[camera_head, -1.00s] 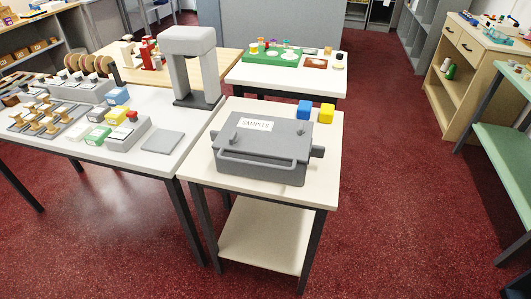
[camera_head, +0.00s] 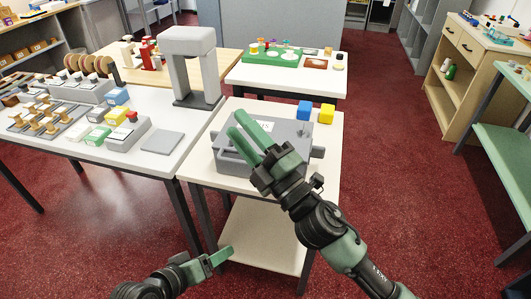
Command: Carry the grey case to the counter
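The grey case (camera_head: 287,130) sits flat on a small white-topped stand (camera_head: 328,150). Its label and front are partly hidden by my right arm. My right gripper (camera_head: 237,124) comes in from the lower right, over the case in this view, its two green fingers apart with nothing between them. I cannot tell whether it touches the case. My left gripper (camera_head: 222,256) is low at the bottom, in front of the stand's lower shelf and apart from the case. How far its fingers are apart is unclear. A long white counter (camera_head: 150,172) stands left of the stand.
Blue (camera_head: 304,111) and yellow (camera_head: 326,114) blocks sit behind the case. A grey arch (camera_head: 190,68) stands on the counter's back right, with a flat grey plate (camera_head: 163,142) in front. Several boxes and racks fill the counter's left. Red floor (camera_head: 400,170) is clear at right.

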